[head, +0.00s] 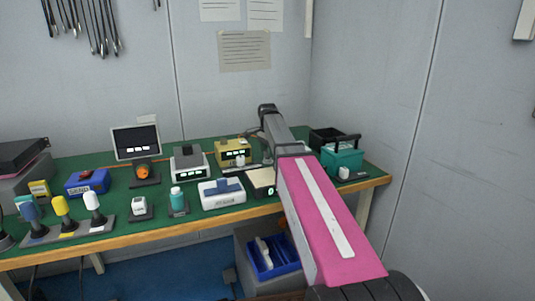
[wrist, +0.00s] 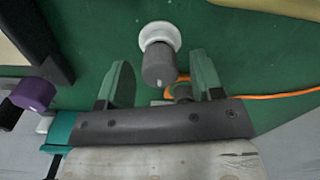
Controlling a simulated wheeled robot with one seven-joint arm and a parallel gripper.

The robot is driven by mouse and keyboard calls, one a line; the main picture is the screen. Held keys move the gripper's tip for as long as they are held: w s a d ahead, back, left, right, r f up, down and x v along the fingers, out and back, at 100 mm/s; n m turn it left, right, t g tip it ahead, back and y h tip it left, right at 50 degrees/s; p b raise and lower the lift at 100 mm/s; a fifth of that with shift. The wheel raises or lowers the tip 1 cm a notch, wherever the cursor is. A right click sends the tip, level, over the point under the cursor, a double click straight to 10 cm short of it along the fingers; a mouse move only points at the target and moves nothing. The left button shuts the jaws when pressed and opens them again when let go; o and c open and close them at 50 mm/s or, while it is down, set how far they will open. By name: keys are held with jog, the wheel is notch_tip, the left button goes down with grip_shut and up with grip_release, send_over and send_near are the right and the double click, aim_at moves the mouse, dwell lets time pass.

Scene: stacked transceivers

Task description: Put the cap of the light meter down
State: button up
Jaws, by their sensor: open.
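In the wrist view a grey cylinder (wrist: 158,64) with a white round flange (wrist: 160,36) is at the green table surface, just beyond my fingertips. It may be the light meter's cap, but I cannot tell for sure. My gripper (wrist: 162,80) is open, with one green finger on each side and a gap between them. The cylinder's near end lies in line with that gap; I see no finger touching it. In the head view my arm hides the gripper, and I cannot pick out the light meter with certainty.
An orange cable (wrist: 265,97) runs right of the fingers. A purple cylinder (wrist: 33,93) is at the left. In the head view the green table (head: 110,157) carries a yellow box (head: 233,150), a white device (head: 222,193), a teal basket (head: 342,160) and several other instruments.

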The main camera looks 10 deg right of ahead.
notch_tip(320, 180, up, 11)
dwell(0.4)
